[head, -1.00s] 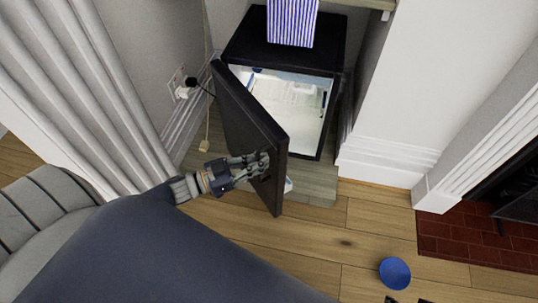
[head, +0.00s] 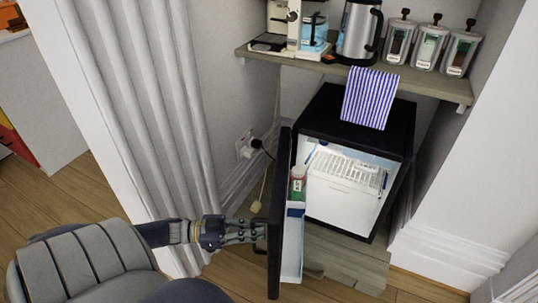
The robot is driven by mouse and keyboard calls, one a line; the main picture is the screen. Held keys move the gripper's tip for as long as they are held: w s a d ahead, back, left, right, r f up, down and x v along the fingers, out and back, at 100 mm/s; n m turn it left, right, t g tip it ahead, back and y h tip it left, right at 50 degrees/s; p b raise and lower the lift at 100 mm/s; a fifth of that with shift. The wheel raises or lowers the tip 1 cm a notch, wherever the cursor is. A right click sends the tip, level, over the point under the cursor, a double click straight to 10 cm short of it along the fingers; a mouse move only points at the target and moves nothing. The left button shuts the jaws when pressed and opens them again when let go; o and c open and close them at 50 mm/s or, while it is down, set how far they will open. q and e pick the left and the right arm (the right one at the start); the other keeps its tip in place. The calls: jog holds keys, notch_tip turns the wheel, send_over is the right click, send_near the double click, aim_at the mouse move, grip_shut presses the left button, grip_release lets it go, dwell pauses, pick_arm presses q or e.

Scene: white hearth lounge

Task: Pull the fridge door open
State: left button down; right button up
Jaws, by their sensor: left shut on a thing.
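The small black fridge (head: 345,135) stands in the alcove under a shelf, its lit white interior showing. Its door (head: 279,215) is swung open on its left-hand side, seen nearly edge-on, with door racks on its inner face. My left gripper (head: 258,233) is at the outer face of the door, low on its front part, and is shut on the door's handle; the handle itself is mostly hidden by the fingers. My right gripper is not in view.
The shelf (head: 430,84) above holds a coffee machine (head: 296,22), a kettle (head: 359,30) and jars (head: 429,45). A curtain (head: 140,110) hangs at left. A plug (head: 250,146) sits in the wall socket.

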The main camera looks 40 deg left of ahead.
pick_arm(q)
jog(key=shift+v, duration=1.25)
jog(key=shift+w+a+f, duration=0.1)
jog(key=shift+a+f, duration=0.05)
jog(key=shift+f, duration=0.05)
jog(key=c, duration=1.8)
grip_release()
jog(key=shift+o, duration=0.6)
jog(key=shift+a+r, duration=0.1)
jog(key=v, duration=0.7)
jog(key=shift+a, duration=0.1)
jog(key=shift+c, duration=0.5)
